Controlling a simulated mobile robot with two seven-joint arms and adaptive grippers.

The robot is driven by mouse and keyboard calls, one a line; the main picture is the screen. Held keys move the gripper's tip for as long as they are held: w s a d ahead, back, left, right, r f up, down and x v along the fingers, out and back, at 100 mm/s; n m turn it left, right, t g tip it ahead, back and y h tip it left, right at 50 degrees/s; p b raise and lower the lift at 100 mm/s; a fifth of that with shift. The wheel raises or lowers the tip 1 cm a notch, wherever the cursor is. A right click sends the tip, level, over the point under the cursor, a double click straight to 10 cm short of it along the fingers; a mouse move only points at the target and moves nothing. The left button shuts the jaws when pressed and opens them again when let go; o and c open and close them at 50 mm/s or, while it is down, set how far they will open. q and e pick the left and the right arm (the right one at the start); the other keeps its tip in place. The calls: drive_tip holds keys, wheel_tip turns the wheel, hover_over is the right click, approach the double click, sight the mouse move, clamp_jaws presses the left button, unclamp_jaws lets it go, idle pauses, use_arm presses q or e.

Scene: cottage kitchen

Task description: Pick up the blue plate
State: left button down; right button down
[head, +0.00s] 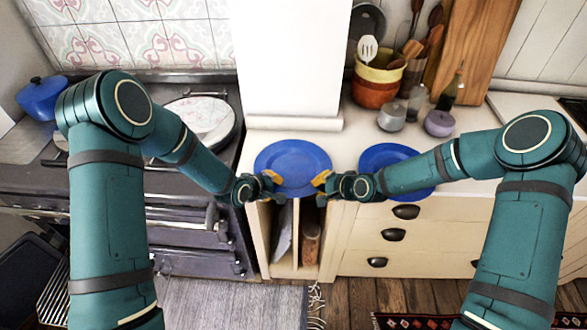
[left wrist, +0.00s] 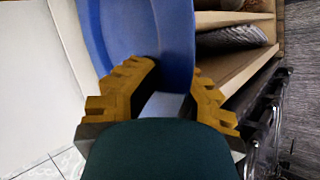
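A blue plate (head: 292,160) lies on the pale counter in the middle of the head view, its front rim at the counter's edge. A second blue plate (head: 388,158) lies to its right, partly hidden by my right arm. My left gripper (head: 273,180) is at the middle plate's front left rim. In the left wrist view its yellow fingers (left wrist: 168,82) are spread apart, with the blue plate's rim (left wrist: 165,30) between or just beyond them; contact is unclear. My right gripper (head: 322,181) is at the same plate's front right rim; its finger gap is not clear.
A white wall block (head: 290,60) rises behind the middle plate. Stacked bowls (head: 378,80), utensils, small jars (head: 391,117) and a bottle (head: 452,90) stand at the back right. A stove (head: 185,205) with a blue pot (head: 42,98) is left. Open shelf slots (head: 298,235) lie below.

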use_arm(q)
drive_tip(key=shift+s+a, duration=0.1)
drive_tip(key=shift+s, duration=0.1)
use_arm(e)
drive_tip(key=shift+w+r, duration=0.1)
drive_tip(key=shift+r, duration=0.15)
